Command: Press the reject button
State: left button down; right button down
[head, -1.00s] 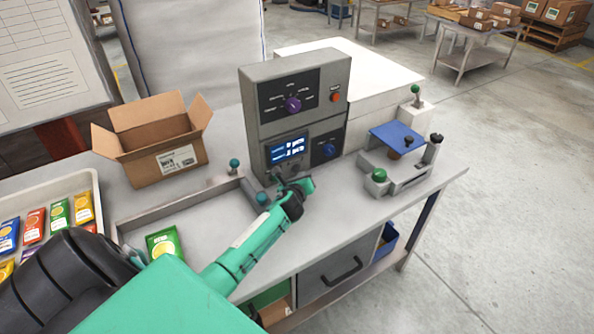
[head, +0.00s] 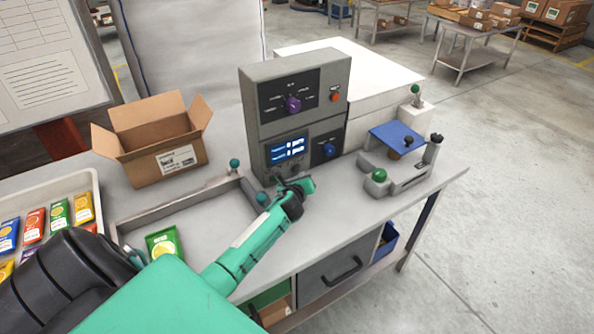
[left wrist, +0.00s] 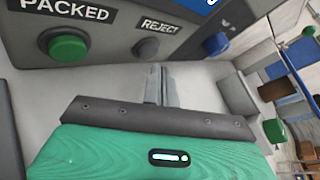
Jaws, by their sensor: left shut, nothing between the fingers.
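The reject button (left wrist: 147,48) is a round grey button under a REJECT label in the left wrist view. It sits low on the front of a grey control box (head: 255,112). A green button (left wrist: 67,47) under a PACKED label is to its left and a blue knob (left wrist: 215,43) to its right. My left gripper (left wrist: 156,70) is shut and empty, its fingertips just below the reject button in the picture. I cannot tell whether they touch it. My right gripper is out of view.
A bench fixture with a blue plate (head: 397,137) and a green knob (head: 380,175) stands right of the box. An open carton (head: 158,140) and a tray of colored packets (head: 97,185) are on the left. Bare bench top lies in front of the fixture.

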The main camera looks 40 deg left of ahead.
pick_arm(q)
jog(key=shift+a, duration=0.15)
jog(key=shift+w+a, duration=0.15)
jog(key=shift+a, duration=0.1)
jog(key=shift+w+a, duration=0.15)
jog(key=shift+a, duration=0.25)
dwell(0.9)
jog(key=shift+s+d+p, duration=0.25)
jog(key=shift+d+p, duration=0.1)
jog(key=shift+d, duration=0.45)
